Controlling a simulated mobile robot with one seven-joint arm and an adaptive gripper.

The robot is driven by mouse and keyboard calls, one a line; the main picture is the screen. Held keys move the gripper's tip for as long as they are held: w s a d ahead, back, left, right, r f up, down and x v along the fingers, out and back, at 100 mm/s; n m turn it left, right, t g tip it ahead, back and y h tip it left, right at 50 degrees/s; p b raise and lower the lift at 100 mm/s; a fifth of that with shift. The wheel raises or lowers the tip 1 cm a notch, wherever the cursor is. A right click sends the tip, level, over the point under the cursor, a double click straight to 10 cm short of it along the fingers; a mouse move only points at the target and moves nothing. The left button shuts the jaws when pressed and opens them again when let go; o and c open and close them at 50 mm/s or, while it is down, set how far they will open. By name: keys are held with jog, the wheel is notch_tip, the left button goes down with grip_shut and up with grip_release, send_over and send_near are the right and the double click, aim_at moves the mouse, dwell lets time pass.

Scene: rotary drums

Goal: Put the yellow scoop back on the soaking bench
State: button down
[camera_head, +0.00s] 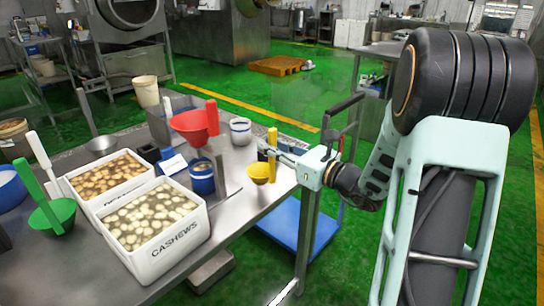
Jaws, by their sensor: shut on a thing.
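The yellow scoop (259,173) shows its round bowl and upright handle at the right end of the metal soaking bench (245,206). My gripper (270,151) reaches in from the right and is shut on the scoop's handle. The bowl is over the bench top, near its right edge. I cannot tell whether the bowl touches the surface. The gripper's fingers partly hide the handle.
A red scoop (196,124), a blue container (202,177) and a white pot (241,131) stand left of the yellow scoop. A white tub marked CASHEWS (170,252) is at the front. A green scoop (52,214) lies far left. Bare bench lies before the yellow scoop.

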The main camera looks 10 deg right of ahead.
jog(key=shift+f+b, duration=0.5)
jog(key=shift+f, duration=0.65)
jog(key=shift+s+f, duration=0.1)
jog(key=shift+f, duration=0.15)
jog(key=c, duration=1.8)
grip_release()
jog(key=shift+c, duration=0.2)
jog(key=shift+r, duration=0.25)
jog(key=shift+s+d, duration=0.2)
jog(key=p+v, duration=0.1)
jog(key=v, duration=1)
jog(key=shift+s+p, duration=0.2)
jog(key=shift+p, duration=0.1)
